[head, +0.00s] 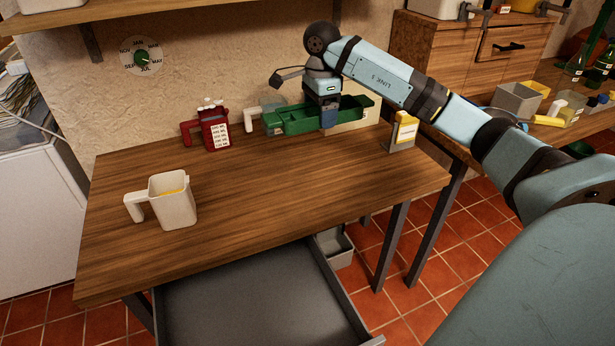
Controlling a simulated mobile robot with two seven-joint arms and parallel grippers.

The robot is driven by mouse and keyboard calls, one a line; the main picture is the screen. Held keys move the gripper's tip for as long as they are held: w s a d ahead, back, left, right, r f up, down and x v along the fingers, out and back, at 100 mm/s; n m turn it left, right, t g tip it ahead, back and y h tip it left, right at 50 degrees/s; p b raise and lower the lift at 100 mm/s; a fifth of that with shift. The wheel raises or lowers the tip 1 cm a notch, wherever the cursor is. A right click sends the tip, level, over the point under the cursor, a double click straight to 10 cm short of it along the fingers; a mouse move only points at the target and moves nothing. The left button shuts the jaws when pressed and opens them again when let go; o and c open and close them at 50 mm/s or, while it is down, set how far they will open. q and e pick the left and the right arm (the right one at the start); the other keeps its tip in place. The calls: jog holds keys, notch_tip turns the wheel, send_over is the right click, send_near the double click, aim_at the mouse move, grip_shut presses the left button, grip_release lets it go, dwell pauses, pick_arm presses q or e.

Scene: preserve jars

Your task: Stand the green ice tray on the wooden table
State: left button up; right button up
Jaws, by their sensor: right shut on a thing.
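The green ice tray (295,122) is at the back of the wooden table (255,200), long side running left to right. My right gripper (329,117) comes down from above and is shut on the tray near its middle. The gripper hides part of the tray. The tray looks level, but I cannot tell whether its underside touches the table. My left gripper is not in view.
A red container (213,130) with a white label stands left of the tray. A white jug (173,200) stands at the front left. A yellow-labelled grey holder (402,130) stands right. A cream object (358,114) is behind the tray. The table's middle is clear. A drawer (255,300) hangs open below.

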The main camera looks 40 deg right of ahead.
aim_at(318, 183)
notch_tip(318, 183, down, 20)
jog(key=shift+r+b, duration=0.15)
jog(key=shift+b, duration=0.6)
jog(key=shift+s, duration=0.1)
jog(key=o, duration=0.9)
jog(key=shift+c, duration=0.2)
notch_tip(318, 183, up, 12)
jog(key=shift+p, duration=0.45)
